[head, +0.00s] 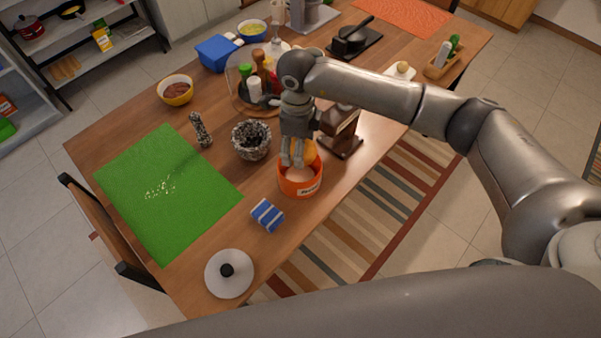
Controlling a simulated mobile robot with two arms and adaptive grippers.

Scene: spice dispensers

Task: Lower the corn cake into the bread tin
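The bread tin (299,188) is a round orange container with a pale label on its front. It stands open on the table near the right edge. The corn cake (311,152) is a yellow-orange lump at the tin's mouth, partly hidden by my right gripper (292,162). My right gripper points down over the tin, its fingers against the cake and appearing closed on it. Whether the cake touches the tin's inside is hidden. My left gripper is not in view.
A dark speckled bowl (251,141) stands left of the tin, a brown wooden grinder (341,132) close behind right. The green mat (165,190) has scattered grains.

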